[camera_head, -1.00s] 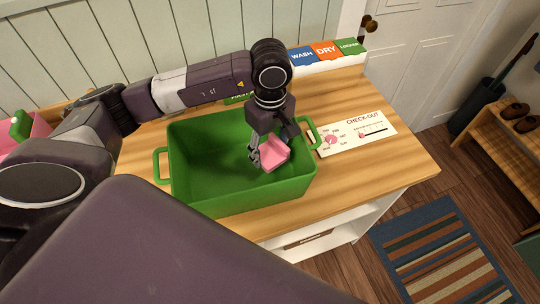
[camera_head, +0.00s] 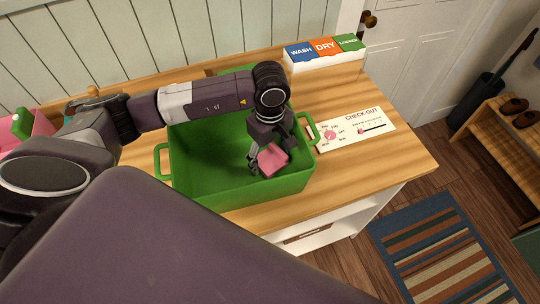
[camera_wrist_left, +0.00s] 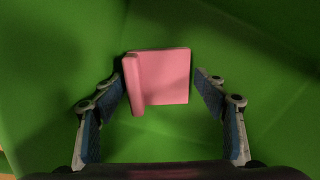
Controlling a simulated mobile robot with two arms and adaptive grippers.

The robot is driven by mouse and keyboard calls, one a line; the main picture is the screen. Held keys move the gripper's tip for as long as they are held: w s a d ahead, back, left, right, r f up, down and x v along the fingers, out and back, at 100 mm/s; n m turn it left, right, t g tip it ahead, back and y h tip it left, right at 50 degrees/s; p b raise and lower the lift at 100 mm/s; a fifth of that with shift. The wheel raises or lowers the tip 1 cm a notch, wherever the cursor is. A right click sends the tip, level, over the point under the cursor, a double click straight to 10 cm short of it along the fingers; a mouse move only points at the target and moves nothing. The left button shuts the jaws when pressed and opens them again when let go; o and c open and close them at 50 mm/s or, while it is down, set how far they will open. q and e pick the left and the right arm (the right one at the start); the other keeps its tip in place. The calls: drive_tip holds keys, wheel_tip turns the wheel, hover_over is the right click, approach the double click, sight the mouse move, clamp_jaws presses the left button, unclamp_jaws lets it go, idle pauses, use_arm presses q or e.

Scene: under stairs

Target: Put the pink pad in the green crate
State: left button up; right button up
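The pink pad (camera_head: 271,160) is inside the green crate (camera_head: 240,192), towards its right end. In the left wrist view the pad (camera_wrist_left: 163,77) shows flat against green, with a folded or rolled left edge. My left gripper (camera_head: 270,155) reaches down into the crate at the pad. In the left wrist view its fingers (camera_wrist_left: 163,88) are spread either side of the pad, with a gap on the right and the left finger very close. Whether the pad rests fully on the crate floor is hard to tell. My right gripper is not in view.
The crate stands on a wooden counter (camera_head: 395,165). A check-out card (camera_head: 355,130) lies right of it. A wash/dry/locker sign block (camera_head: 325,53) stands behind. A pink container (camera_head: 40,126) is at far left.

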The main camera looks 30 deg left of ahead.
sight(270, 159)
use_arm(q)
drive_tip(key=shift+r, duration=0.1)
drive_tip(key=shift+r+p, duration=0.2)
drive_tip(key=shift+p, duration=0.2)
wheel_tip(270, 159, up, 12)
drive_tip(key=b, duration=0.3)
drive_tip(key=shift+f, duration=0.1)
